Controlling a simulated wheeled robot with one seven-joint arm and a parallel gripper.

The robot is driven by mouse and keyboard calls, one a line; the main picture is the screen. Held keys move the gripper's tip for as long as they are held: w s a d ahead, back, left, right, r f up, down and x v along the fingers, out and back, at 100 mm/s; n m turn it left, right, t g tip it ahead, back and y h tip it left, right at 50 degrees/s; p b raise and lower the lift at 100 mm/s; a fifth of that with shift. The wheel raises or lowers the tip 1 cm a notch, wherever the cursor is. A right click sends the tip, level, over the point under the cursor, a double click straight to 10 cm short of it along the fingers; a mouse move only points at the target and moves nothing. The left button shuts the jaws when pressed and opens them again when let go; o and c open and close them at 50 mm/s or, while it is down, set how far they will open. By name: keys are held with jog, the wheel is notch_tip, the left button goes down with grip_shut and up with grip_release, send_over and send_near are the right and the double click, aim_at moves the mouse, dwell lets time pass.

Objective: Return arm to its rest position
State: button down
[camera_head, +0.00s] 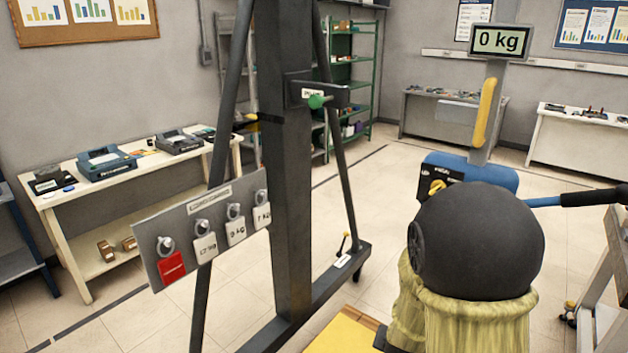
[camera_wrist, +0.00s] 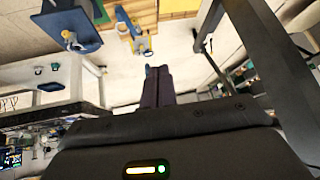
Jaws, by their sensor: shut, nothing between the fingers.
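My gripper (camera_wrist: 153,72) shows in the wrist view as dark fingers closed together, pointing up the picture toward the pale floor. Nothing is held between them. The dark wrist housing fills the bottom of that view. I cannot make out the gripper in the head view. There, a large black rounded form (camera_head: 478,240) with a yellow fibrous cover below it fills the lower right, close to the camera. I cannot tell whether it is part of my arm.
A dark upright frame (camera_head: 287,180) carries a panel (camera_head: 190,262) with several hanging tags. A scale display (camera_head: 499,41) reads 0 kg at the right. A white table (camera_head: 75,207) with devices stands left, green shelves (camera_head: 340,100) at the back. Tiled floor (camera_head: 240,300) is open between them.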

jog(key=s+a+r+n+g+y, duration=0.1)
jog(key=s+a+r+n+g, duration=0.1)
jog(key=s, duration=0.3)
jog(key=s+a+r+n+g+y+p, duration=0.1)
jog(key=s+a+r+n+g, duration=0.1)
jog(key=s+r+n, duration=0.1)
jog(key=shift+s+a+r+n+y, duration=0.35)
jog(key=shift+s+r, duration=0.4)
jog(key=shift+s, duration=0.45)
